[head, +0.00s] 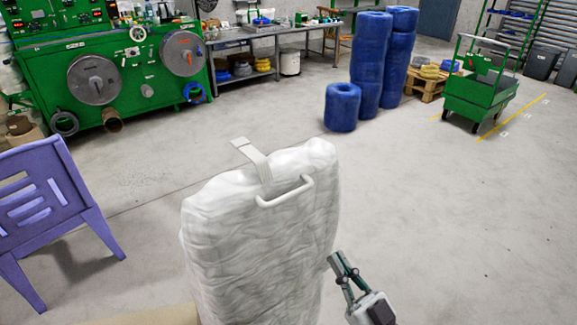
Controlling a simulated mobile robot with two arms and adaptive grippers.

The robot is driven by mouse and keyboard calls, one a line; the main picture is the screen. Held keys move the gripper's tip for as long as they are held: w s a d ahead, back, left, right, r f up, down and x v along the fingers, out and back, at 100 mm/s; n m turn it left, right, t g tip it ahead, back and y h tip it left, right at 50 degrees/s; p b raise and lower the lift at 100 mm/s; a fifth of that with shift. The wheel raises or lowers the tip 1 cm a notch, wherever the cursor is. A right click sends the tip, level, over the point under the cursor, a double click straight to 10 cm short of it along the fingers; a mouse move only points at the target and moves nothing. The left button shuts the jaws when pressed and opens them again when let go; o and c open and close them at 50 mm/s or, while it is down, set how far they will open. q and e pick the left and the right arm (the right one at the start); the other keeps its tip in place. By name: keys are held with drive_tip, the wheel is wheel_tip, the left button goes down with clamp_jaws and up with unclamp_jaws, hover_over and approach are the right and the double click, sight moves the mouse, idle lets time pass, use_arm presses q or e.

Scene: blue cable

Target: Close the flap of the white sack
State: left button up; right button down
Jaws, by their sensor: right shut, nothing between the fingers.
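The white sack (255,240) stands upright in the lower middle of the head view, its surface wrinkled. A pale strap-like flap (253,160) sticks up at its top edge and points up and to the left, with its free end off the sack. A white loop handle (286,194) is on the near face just below the flap. My right gripper (338,264) is shut and empty, just right of the sack's lower right side and well below the flap. I cannot tell whether it touches the sack. My left gripper is not in view.
A purple chair (50,205) stands at the left. A green machine (110,75) is at the back left, beside a workbench (275,30). Blue rolls (342,108) are stacked behind the sack, and a green cart (480,90) is at the right. Floor right of the sack is clear.

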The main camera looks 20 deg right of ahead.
drive_tip(key=f+p+x, duration=0.1)
drive_tip(key=p+x, duration=0.3)
drive_tip(key=x, duration=0.9)
drive_tip(key=shift+a+y, duration=0.3)
drive_tip(key=shift+a, duration=0.05)
drive_tip(key=shift+w, duration=0.15)
